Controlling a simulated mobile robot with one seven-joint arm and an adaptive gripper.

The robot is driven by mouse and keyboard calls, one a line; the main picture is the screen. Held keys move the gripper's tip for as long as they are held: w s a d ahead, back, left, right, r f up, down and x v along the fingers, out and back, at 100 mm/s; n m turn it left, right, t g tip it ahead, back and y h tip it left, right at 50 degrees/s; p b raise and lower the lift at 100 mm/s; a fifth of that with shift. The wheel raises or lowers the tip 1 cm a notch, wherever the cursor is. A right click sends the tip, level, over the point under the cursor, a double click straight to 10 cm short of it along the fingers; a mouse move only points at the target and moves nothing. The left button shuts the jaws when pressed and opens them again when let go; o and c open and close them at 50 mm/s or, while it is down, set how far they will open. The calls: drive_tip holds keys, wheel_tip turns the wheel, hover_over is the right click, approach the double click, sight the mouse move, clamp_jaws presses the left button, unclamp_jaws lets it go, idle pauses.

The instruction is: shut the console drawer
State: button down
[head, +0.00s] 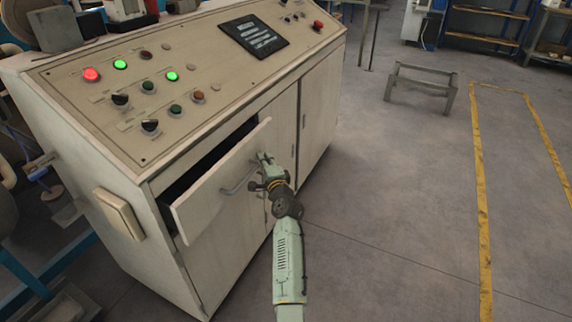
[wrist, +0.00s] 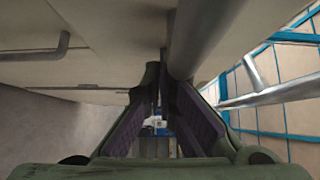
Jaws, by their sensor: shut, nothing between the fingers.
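The console drawer (head: 205,205) is a cream front panel standing out from the console, with a dark gap behind its top edge. Its grey bar handle (head: 236,184) is on the front. My gripper (head: 262,158) is at the right part of the drawer front, beside the handle. In the wrist view my gripper (wrist: 160,88) has its fingers shut with nothing between them. A thick grey bar (wrist: 203,38), probably the drawer handle, runs close by the right finger. I cannot tell whether the fingers touch the drawer.
The cream console (head: 185,60) has a sloped top with buttons, knobs and a dark panel (head: 254,37). Cabinet doors (head: 315,105) below are shut. A low metal stand (head: 420,85) is at the back right.

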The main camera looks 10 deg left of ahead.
drive_tip(key=a, duration=0.2)
drive_tip(key=w+a, duration=0.1)
drive_tip(key=a, duration=0.1)
drive_tip(key=w+a, duration=0.1)
drive_tip(key=a, duration=0.1)
drive_tip(key=shift+a, duration=0.25)
